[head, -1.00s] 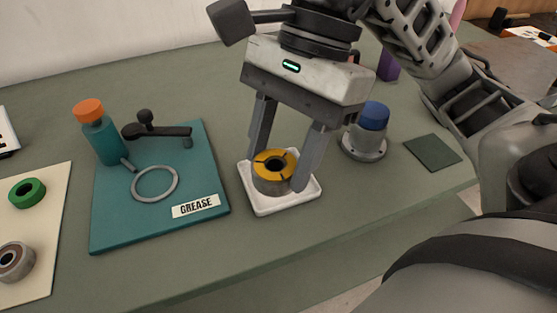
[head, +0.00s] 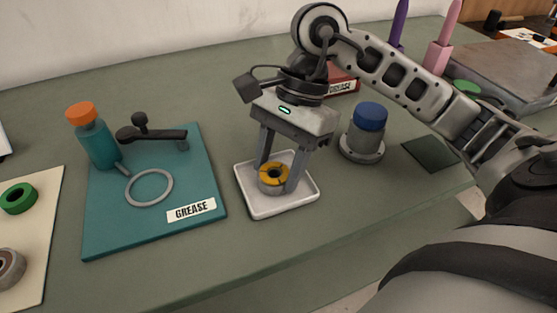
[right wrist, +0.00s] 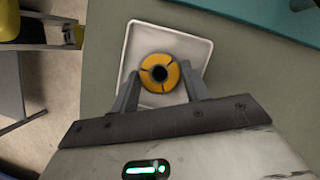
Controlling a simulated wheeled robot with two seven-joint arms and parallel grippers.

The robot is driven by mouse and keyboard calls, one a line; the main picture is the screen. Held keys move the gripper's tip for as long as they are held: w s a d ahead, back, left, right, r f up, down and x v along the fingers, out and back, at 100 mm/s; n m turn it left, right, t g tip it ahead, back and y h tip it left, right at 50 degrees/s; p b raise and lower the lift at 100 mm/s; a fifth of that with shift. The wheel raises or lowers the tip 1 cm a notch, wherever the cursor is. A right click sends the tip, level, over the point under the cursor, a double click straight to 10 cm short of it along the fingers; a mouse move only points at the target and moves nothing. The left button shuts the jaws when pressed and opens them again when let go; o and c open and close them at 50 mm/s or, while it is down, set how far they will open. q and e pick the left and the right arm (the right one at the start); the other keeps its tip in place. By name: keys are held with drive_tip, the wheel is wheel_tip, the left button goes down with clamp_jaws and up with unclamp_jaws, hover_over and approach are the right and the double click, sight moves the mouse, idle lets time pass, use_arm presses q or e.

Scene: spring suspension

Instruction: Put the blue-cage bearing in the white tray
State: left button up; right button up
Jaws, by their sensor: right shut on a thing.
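My right gripper (head: 272,182) is shut on a grey ring-shaped bearing (head: 273,178) with a yellow top face and a dark centre hole. The bearing is within the outline of the white tray (head: 298,200); I cannot tell whether it touches the tray floor. In the right wrist view the yellow face of the bearing (right wrist: 160,73) is between the fingers, over the tray (right wrist: 135,45). I see no bearing with a blue cage. Another grey bearing (head: 8,268) with a brown inside lies on the cream sheet, cut by the left edge. My left gripper is not in view.
A teal mat (head: 120,225) marked GREASE holds an orange-capped bottle (head: 97,140), a grey ring (head: 149,188) and a dark tool (head: 155,134). A blue-topped grey flanged part (head: 364,135) stands right of the tray. A green ring (head: 18,198) lies on the cream sheet (head: 38,255).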

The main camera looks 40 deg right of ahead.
drive_tip(key=shift+f+b, duration=0.3)
drive_tip(key=shift+b, duration=0.1)
drive_tip(key=o, duration=1.2)
drive_tip(key=shift+r, duration=0.15)
drive_tip(key=shift+r, duration=0.1)
drive_tip(key=shift+r+p, duration=0.3)
drive_tip(key=shift+p, duration=0.25)
drive_tip(key=v, duration=1.1)
drive_tip(key=shift+d+r, duration=0.2)
drive_tip(key=shift+r, duration=0.05)
drive_tip(key=shift+w, duration=0.1)
